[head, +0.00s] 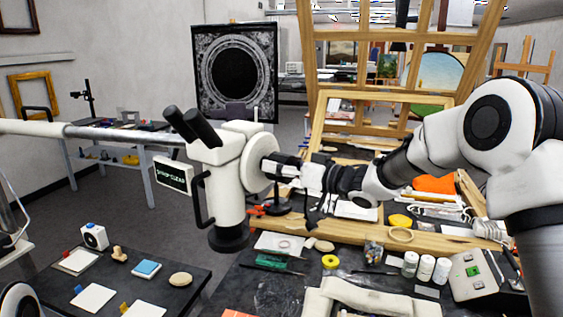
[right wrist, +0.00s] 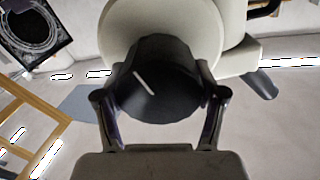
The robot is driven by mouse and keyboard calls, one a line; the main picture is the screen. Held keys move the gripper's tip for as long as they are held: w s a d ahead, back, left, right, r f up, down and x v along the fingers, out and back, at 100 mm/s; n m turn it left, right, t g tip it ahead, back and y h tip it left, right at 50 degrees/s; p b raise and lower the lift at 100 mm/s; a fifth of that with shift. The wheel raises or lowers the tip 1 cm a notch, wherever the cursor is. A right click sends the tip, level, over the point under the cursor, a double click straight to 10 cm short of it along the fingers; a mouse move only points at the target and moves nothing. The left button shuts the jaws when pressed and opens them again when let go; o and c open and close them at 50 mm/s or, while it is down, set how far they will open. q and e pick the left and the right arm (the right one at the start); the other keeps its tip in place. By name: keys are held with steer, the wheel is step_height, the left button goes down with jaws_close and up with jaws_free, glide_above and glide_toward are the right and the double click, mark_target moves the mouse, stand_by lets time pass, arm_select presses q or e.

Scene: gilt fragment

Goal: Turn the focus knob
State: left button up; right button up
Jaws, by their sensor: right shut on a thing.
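The white microscope (head: 215,170) with two black eyepieces hangs from a horizontal pole in the middle of the head view. A round white disc (head: 256,160) is on its right side. The black focus knob (right wrist: 158,95) sticks out from this disc in the right wrist view, with a white line on its face slanting from upper left to lower right. My right gripper (head: 284,168) comes in from the right and is shut on the knob, one finger on each side. It also shows in the right wrist view (right wrist: 160,103). My left gripper is out of view.
A black table (head: 300,293) below holds jars (head: 426,267), a yellow tape roll (head: 330,262) and other small items. A second dark table (head: 190,287) stands lower left. Wooden frames (head: 400,95) stand behind my right arm. A black ornate panel (head: 235,70) is behind the microscope.

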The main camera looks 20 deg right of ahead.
steer(key=shift+a+f, duration=0.1)
steer(key=shift+f, duration=0.25)
steer(key=o, duration=1)
steer(key=shift+o, duration=0.7)
steer(key=shift+w, duration=0.3)
steer(key=shift+s+r, duration=0.15)
steer(key=shift+s, duration=0.1)
steer(key=v, duration=1.1)
steer(key=shift+s+d, duration=0.15)
steer(key=shift+d, duration=0.15)
